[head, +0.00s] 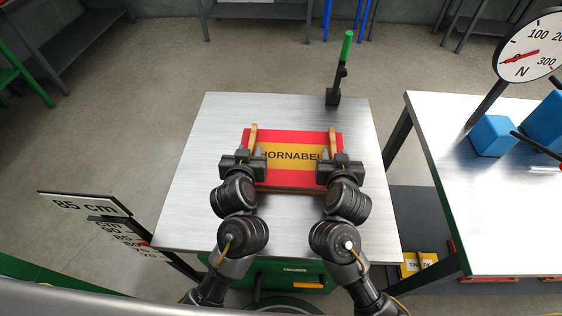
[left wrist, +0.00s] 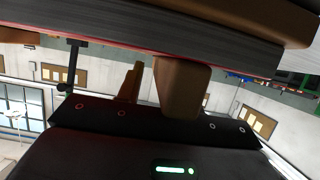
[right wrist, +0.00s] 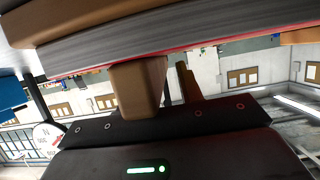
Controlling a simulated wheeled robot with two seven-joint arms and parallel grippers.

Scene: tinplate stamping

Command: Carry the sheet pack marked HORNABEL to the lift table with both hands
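The sheet pack marked HORNABEL (head: 290,178) has a red top with a yellow middle band. It is over the middle of the bare steel-topped table (head: 195,190), which I take for the lift table; whether it touches the top is unclear. Its grey layered edge shows in the left wrist view (left wrist: 170,38) and right wrist view (right wrist: 170,68).
A black post with a green handle (head: 346,45) stands at the table's back right. A height scale marked 85 cm (head: 85,204) is at left. A second steel table (head: 450,190) stands right, with blue blocks (head: 492,136) and a dial gauge (head: 530,50). Steel around the pack is clear.

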